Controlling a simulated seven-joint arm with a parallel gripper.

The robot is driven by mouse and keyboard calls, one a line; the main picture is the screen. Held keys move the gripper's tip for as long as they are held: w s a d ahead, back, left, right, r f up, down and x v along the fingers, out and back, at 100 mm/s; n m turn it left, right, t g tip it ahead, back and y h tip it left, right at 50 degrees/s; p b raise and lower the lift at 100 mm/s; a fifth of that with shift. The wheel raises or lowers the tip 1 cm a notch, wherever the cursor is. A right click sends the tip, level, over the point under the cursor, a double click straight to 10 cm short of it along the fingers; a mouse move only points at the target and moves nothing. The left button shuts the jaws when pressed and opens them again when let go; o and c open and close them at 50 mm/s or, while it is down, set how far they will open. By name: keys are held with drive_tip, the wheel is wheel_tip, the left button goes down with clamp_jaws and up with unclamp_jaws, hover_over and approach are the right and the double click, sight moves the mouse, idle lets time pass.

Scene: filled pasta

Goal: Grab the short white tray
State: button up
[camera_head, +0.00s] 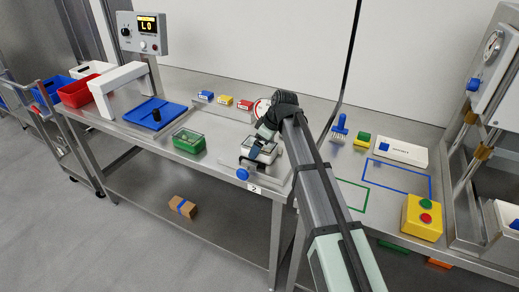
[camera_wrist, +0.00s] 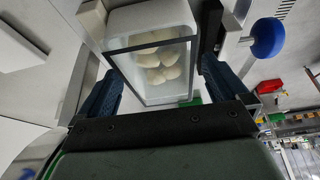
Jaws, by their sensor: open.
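A short white tray (camera_head: 258,155) sits at the station marked 2 near the front middle of the steel table, partly hidden by my gripper (camera_head: 262,142). In the wrist view the white tray (camera_wrist: 150,18) has a dark-edged clear face, with several pale rounded pasta pieces (camera_wrist: 160,62) behind it. My gripper (camera_wrist: 158,75) is open, with one dark blue finger on each side of the tray. I cannot tell whether the fingers touch its sides.
A blue knob (camera_head: 242,174) is at the front of the station. Small coloured boxes (camera_head: 225,100) line the back. A yellow button box (camera_head: 422,217) is at the right.

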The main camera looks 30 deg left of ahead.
drive_tip(key=shift+f, duration=0.15)
drive_tip(key=shift+c, duration=0.3)
drive_tip(key=c, duration=1.1)
